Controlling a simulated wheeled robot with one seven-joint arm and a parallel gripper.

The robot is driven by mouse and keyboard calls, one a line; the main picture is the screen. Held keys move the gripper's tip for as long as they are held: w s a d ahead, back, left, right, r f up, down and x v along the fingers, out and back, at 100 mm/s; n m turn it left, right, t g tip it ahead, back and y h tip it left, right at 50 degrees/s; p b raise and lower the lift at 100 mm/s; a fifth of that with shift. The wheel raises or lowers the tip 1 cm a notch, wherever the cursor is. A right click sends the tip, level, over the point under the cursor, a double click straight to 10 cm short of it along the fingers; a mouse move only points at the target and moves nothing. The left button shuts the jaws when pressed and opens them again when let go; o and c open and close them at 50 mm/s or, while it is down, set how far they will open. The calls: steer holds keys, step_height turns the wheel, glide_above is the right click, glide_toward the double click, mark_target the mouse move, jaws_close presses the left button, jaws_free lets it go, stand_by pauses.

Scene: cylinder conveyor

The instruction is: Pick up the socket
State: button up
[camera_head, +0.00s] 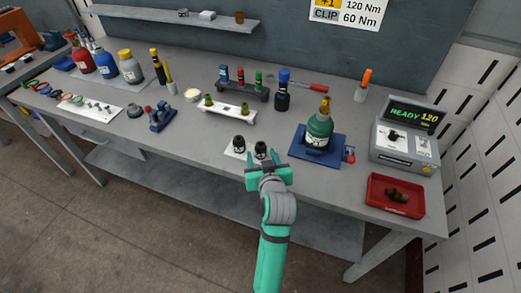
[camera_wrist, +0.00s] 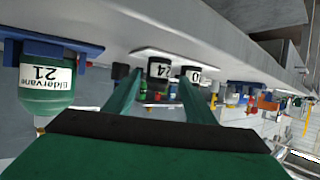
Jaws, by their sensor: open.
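Two small black sockets stand on a white mat (camera_head: 229,154) at the front edge of the workbench. The left socket (camera_head: 239,142) and the right socket (camera_head: 260,148) are close together. In the wrist view, which appears upside down, one socket (camera_wrist: 160,70) reads 24 and lies between the lines of my fingers. The other socket (camera_wrist: 193,74) has a partly readable label ending in 0 and shows by the right finger. My gripper (camera_head: 266,166) is open and empty, just in front of the right socket; contact cannot be told.
A green bottle (camera_head: 319,132) stands in a blue holder (camera_head: 335,149) right of the sockets. A red tray (camera_head: 378,203) with a brown part and a grey display unit (camera_head: 405,148) stand farther right. A white rack (camera_head: 214,115) stands behind. Bare bench lies left of the mat.

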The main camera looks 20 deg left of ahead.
mark_target(262, 152)
steer(key=x, duration=0.4)
steer(key=shift+w, duration=0.35)
steer(key=c, duration=1.2)
